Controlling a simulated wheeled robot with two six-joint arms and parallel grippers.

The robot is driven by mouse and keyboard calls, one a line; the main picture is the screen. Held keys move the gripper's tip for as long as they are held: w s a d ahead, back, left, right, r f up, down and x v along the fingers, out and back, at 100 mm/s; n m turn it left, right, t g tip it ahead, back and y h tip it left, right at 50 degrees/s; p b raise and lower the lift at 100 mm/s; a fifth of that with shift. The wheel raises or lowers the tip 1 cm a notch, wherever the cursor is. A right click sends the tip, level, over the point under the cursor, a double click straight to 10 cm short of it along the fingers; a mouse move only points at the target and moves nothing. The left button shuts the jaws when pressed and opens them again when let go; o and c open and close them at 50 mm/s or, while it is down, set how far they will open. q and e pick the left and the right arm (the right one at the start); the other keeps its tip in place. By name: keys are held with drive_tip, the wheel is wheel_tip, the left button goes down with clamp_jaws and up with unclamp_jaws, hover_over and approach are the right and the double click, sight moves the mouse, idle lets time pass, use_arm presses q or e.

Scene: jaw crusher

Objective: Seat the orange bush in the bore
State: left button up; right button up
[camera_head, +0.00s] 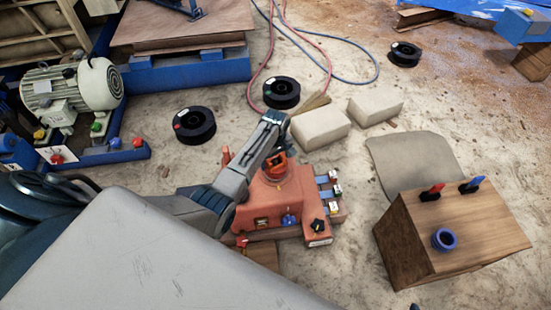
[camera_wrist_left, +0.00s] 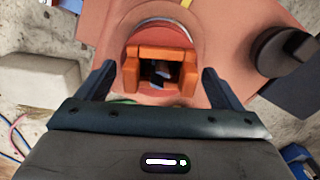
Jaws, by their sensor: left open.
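The orange bush (camera_head: 279,163) is at the top of the red machine housing (camera_head: 262,196), near the end of my left arm. In the left wrist view the bush (camera_wrist_left: 160,54) looks like a squarish orange frame with a dark opening. It lies within the round rim of the bore (camera_wrist_left: 163,22) in the red top; I cannot tell how deep it sits. My left gripper (camera_wrist_left: 157,78) is open, with one finger on each side of the bush and visible gaps. In the head view the gripper (camera_head: 276,150) partly hides the bush. My right gripper is not in view.
A wooden block (camera_head: 455,225) at right holds a blue ring (camera_head: 444,240) and red and blue-handled tools. Pale blocks (camera_head: 320,127), black spools (camera_head: 194,125) and hoses lie behind the housing. A motor (camera_head: 75,88) stands at left. Floor between housing and wooden block is mostly clear.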

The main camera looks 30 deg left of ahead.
use_arm(q)
wheel_tip(320, 180, up, 12)
drive_tip(key=p, duration=0.3)
drive_tip(key=s+d+f+m+t, duration=0.25)
drive_tip(key=s+m, duration=0.35)
drive_tip(key=s, duration=1.1)
drive_tip(key=s+d+r+m+t, duration=0.1)
drive_tip(key=s+r+m, duration=0.2)
drive_tip(key=s, duration=0.6)
drive_tip(key=s+d+r+m+t, duration=0.1)
drive_tip(key=s+r+m, duration=0.3)
drive_tip(key=s+r, duration=0.2)
drive_tip(key=s, duration=0.2)
drive_tip(key=shift+s+t, duration=0.35)
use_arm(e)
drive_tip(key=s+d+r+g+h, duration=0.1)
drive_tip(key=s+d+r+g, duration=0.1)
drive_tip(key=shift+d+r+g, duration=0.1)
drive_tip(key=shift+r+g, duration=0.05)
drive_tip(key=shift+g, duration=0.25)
use_arm(q)
drive_tip(key=shift+d, duration=0.1)
